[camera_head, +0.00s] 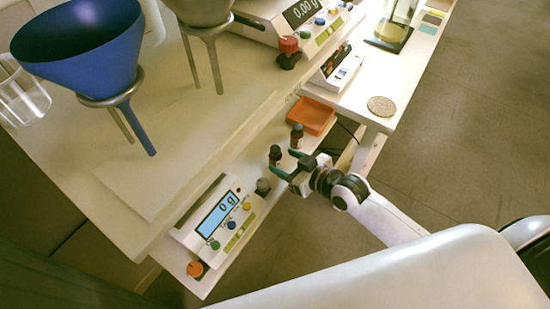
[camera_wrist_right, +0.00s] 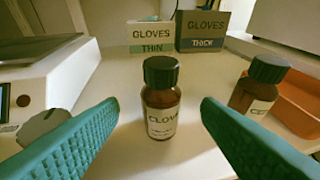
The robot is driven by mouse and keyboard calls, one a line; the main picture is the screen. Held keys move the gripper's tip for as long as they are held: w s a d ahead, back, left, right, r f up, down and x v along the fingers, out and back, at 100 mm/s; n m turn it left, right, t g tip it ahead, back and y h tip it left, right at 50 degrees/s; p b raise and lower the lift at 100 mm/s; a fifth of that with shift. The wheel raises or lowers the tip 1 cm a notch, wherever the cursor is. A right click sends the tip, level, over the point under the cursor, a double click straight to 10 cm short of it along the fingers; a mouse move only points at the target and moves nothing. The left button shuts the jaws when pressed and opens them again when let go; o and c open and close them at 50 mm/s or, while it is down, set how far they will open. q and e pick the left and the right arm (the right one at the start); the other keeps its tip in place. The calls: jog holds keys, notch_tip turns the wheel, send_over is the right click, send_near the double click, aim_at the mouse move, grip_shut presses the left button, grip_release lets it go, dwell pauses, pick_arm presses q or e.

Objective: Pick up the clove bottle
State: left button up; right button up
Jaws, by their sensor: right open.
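The clove bottle (camera_wrist_right: 161,98) is a small brown bottle with a dark green cap and a white label reading "CLOV". It stands upright on the white lower shelf, and in the head view it is the small dark bottle (camera_head: 275,155) just ahead of my right gripper. My right gripper (camera_head: 284,164) is open, and its teal fingers flank the bottle from the near side in the right wrist view (camera_wrist_right: 160,125). The fingers look apart from the bottle. My left gripper is not in view.
A second brown bottle (camera_wrist_right: 258,88) stands to the right, beside an orange tray (camera_wrist_right: 300,105). A scale (camera_head: 222,215) stands on the left of the shelf. Glove boxes (camera_wrist_right: 205,32) stand behind. The upper table (camera_head: 150,200) overhangs nearby, with a blue funnel (camera_head: 80,50) on it.

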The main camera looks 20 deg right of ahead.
aim_at(280, 160)
jog(key=x, duration=0.5)
jog(key=shift+s, duration=0.1)
jog(key=c, duration=1.1)
